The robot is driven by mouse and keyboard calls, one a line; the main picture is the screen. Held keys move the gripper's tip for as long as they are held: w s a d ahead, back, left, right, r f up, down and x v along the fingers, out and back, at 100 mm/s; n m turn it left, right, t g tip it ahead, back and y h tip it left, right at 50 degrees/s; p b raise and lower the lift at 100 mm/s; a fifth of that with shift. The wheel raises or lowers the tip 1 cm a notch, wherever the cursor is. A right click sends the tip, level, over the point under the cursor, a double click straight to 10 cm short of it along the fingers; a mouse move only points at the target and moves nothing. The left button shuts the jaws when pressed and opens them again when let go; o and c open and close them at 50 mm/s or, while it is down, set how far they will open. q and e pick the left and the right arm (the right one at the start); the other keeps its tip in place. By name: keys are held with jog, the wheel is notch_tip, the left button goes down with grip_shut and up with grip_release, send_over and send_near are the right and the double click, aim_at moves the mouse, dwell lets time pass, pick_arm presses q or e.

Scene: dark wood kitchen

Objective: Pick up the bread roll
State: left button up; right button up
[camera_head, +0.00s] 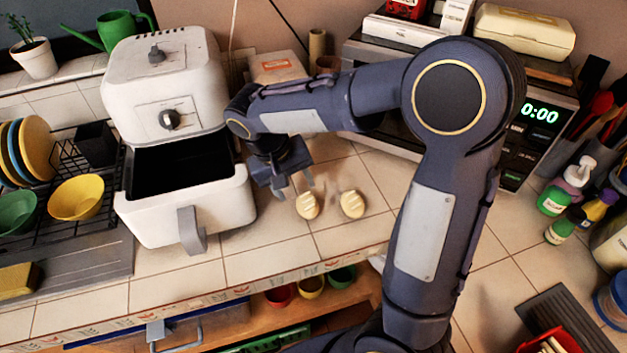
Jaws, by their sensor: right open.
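Two pale bread rolls with scored tops lie side by side on the tiled counter. The left bread roll (307,206) is close to my right gripper, and the right bread roll (352,204) lies a short way to its right. My right gripper (295,190) is open and points down just above and behind the left roll, with its fingertips close to that roll. I cannot tell whether a fingertip touches it. My left gripper is not in view.
A white air fryer (185,205) with its drawer pulled out stands left of my right gripper. A dish rack with a yellow bowl (77,198) is further left. A microwave (536,135) stands behind my arm. Bare tiles lie in front of the rolls.

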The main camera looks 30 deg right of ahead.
aim_at(304, 200)
jog(key=x, duration=0.3)
jog(key=shift+w+d, duration=0.1)
jog(key=shift+w, duration=0.1)
jog(key=shift+p+x, duration=0.4)
jog(key=shift+x, duration=2.05)
jog(key=shift+r, duration=0.1)
jog(key=c, duration=0.6)
